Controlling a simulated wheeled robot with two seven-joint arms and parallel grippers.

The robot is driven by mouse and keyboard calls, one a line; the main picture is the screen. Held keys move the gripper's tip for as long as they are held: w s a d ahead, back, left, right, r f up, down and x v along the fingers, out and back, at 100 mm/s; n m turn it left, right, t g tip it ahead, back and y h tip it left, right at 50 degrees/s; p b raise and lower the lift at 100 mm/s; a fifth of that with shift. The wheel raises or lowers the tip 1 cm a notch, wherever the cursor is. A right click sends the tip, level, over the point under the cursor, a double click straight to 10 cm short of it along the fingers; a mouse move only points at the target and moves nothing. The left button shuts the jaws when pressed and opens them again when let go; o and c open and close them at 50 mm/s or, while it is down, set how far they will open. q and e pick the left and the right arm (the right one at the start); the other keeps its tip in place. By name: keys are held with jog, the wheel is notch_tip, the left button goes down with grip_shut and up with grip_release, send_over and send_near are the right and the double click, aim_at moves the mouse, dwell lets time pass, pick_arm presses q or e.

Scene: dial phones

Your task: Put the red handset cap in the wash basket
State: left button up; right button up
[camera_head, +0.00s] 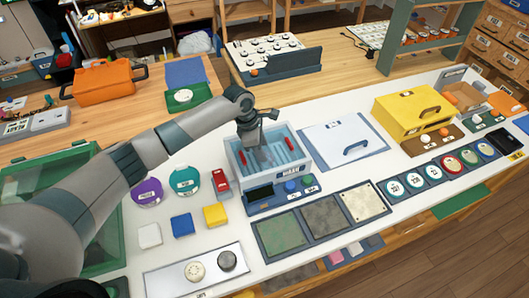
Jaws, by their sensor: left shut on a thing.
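The wash basket (238,168) is a pale blue, clear-walled tub labelled "WASH" at the middle of the white counter. Red pieces show at its left (243,157) and right (287,143) inside; I cannot tell whether either is the red handset cap. My left gripper (254,137) reaches in from the left and points down over the back left part of the basket. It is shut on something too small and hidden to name. A small red block (221,183) with a white patch stands on the counter left of the basket. My right gripper is not in view.
Purple (147,191) and teal (185,180) round pieces and white, blue and yellow blocks (215,215) lie left of the basket. A white board with a handle (345,142) is to its right. Square pads (325,218) lie in front. A yellow box (412,112) stands further right.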

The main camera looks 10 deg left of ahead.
pick_arm(q)
jog(key=o, duration=1)
jog(key=shift+f, duration=0.1)
jog(key=shift+o, duration=0.2)
jog(key=b+v, duration=0.2)
jog(key=v, duration=1)
